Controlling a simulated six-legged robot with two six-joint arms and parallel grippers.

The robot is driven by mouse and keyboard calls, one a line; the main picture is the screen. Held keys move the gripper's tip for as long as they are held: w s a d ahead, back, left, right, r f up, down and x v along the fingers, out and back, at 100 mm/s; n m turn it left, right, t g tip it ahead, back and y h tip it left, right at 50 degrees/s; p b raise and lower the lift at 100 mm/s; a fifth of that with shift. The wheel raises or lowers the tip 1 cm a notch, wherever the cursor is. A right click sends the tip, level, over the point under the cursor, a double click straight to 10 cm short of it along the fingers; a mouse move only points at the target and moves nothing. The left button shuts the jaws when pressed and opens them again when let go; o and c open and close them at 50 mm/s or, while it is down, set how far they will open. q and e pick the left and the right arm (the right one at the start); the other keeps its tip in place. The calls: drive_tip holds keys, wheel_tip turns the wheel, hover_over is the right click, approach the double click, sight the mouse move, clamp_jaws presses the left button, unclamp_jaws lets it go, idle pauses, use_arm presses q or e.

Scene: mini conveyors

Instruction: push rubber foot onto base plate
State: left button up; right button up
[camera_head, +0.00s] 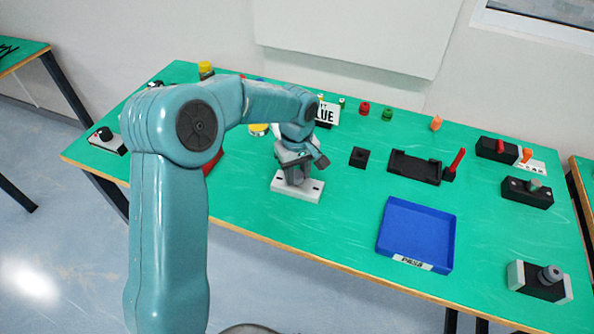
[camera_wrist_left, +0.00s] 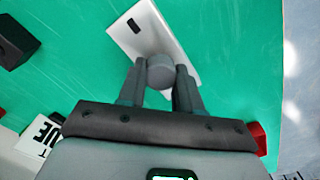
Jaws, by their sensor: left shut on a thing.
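The base plate (camera_head: 311,192) is a light grey slab with dark slots, lying flat on the green table in the head view. It also shows in the left wrist view (camera_wrist_left: 137,40). My left gripper (camera_head: 294,175) is low over the middle of the plate, pointing down. In the left wrist view its two fingers are closed on a grey round piece, the rubber foot (camera_wrist_left: 160,73). The foot overlaps the plate in that view; its underside is hidden, so I cannot tell whether it is seated. My right gripper is not in view.
A black block (camera_head: 358,157) stands right of the plate, with a black holder (camera_head: 414,168) beyond it. A blue tray (camera_head: 446,241) is at the front right. A white sign (camera_head: 327,114) stands behind my left gripper. The table between plate and blue tray is clear.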

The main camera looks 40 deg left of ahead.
sight(297, 174)
use_arm(q)
drive_tip(key=shift+f+b, duration=0.4)
drive_tip(key=shift+f, duration=0.2)
drive_tip(key=o, duration=1.1)
wheel_tip(297, 174, up, 16)
drive_tip(key=shift+r+p, duration=0.2)
drive_tip(key=shift+p, duration=0.1)
